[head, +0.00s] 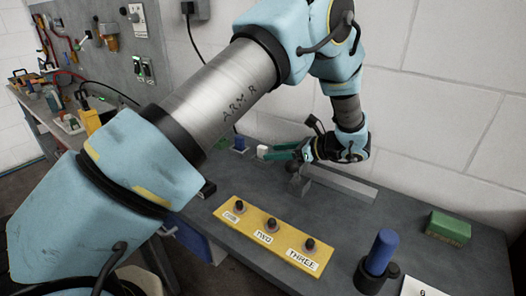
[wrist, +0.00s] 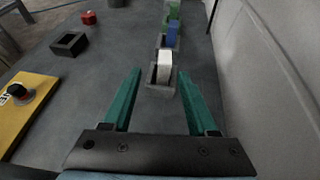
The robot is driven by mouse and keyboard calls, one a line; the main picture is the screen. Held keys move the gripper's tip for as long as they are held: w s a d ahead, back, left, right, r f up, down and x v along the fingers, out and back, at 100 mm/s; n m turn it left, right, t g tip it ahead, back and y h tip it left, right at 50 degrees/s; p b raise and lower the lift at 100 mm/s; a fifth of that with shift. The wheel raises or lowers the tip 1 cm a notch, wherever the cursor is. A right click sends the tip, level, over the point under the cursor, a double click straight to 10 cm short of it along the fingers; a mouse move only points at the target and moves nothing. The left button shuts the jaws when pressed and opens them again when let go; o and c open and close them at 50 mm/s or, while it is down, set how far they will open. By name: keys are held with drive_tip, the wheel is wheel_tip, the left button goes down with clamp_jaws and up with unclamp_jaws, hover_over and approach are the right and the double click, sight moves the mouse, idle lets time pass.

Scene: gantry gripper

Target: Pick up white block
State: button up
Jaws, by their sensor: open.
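The white block (wrist: 164,66) stands upright in a small grey holder (wrist: 160,91) on the dark workbench. In the head view the white block (head: 263,151) shows just left of my teal fingertips. My gripper (wrist: 160,73) is open and empty, with one finger on each side of the block's line. The block shows between the fingertips, with no visible contact; its exact depth relative to the tips is hard to tell. In the head view my gripper (head: 271,151) points left along the back of the bench, and its fingers partly hide the holder.
A blue block (wrist: 172,34) and a green block (wrist: 173,10) stand in a row beyond the white one. The wall (wrist: 265,80) runs close on the right. An empty dark square holder (wrist: 69,44) and a yellow button panel (head: 268,236) lie to the other side.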

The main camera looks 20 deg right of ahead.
sight(267, 150)
drive_tip(key=p+x, duration=0.2)
drive_tip(key=x, duration=0.1)
drive_tip(key=p+x, duration=0.1)
drive_tip(key=shift+w+r, duration=0.2)
drive_tip(key=shift+w, duration=0.4)
drive_tip(key=shift+w+a+f, duration=0.2)
drive_tip(key=shift+w+f, duration=0.05)
drive_tip(key=shift+f, duration=0.05)
clamp_jaws()
